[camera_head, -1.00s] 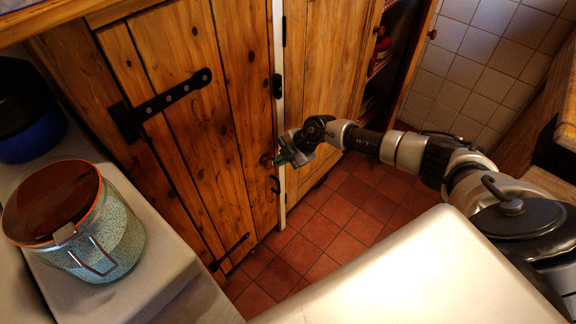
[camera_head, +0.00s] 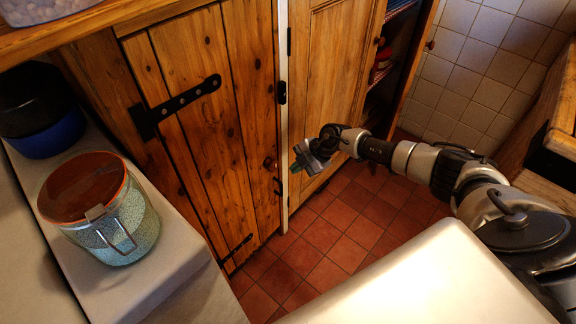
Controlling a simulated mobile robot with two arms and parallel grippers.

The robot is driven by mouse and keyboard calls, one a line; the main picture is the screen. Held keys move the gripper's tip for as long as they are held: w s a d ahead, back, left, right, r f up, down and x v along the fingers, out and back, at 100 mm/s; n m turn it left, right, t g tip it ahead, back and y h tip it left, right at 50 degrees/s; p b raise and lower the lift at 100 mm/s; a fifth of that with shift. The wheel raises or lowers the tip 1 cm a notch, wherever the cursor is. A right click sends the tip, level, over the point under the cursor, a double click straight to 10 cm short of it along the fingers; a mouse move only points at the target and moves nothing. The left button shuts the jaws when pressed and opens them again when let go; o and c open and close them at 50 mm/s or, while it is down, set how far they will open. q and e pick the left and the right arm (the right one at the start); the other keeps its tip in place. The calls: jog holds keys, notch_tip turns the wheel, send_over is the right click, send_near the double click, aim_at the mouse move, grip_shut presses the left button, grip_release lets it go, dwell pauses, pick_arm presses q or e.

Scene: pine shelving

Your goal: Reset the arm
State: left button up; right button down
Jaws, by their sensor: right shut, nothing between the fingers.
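My right arm comes in from the right, over the tiled floor. Its gripper (camera_head: 300,163) is shut and empty, in front of the pine cupboard's middle post. My left gripper is not in view.
A glass jar (camera_head: 125,228) with a brown lid stands on the pale counter at left, with a blue and black container (camera_head: 45,135) behind it. A cupboard door (camera_head: 415,65) stands open at the back right. Red floor tiles (camera_head: 330,230) are clear below the gripper.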

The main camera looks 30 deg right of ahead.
jog(key=w+v, duration=0.1)
jog(key=v, duration=0.7)
jog(key=a+f+m+t+y+p, duration=0.2)
jog(key=a+f+m+t+p, duration=0.1)
jog(key=a+f+p, duration=0.15)
jog(key=s+f+m+t+h+p, duration=0.1)
jog(key=s+f+m+h, duration=0.3)
jog(key=f, duration=0.3)
jog(key=s+f+m+t+h+p, duration=0.1)
jog(key=s+f+m+t+p, duration=0.1)
jog(key=s+f+m, duration=0.35)
pick_arm(q)
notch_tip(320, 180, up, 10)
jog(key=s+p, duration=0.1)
jog(key=p, duration=0.1)
pick_arm(e)
jog(key=s+a+f+m+g+h, duration=0.1)
jog(key=s+f, duration=0.4)
jog(key=s, duration=0.7)
jog(key=s+a+f+m+g+h, duration=0.1)
jog(key=s+a+f+m+g, duration=0.1)
jog(key=s, duration=1)
jog(key=s+a+f+m+g+h, duration=0.1)
jog(key=s+f+g, duration=0.5)
jog(key=s, duration=0.6)
jog(key=a+f+m, duration=0.1)
jog(key=a, duration=0.1)
jog(key=shift+s+a+f, duration=0.25)
jog(key=shift+a+f, duration=0.1)
jog(key=shift+a, duration=0.05)
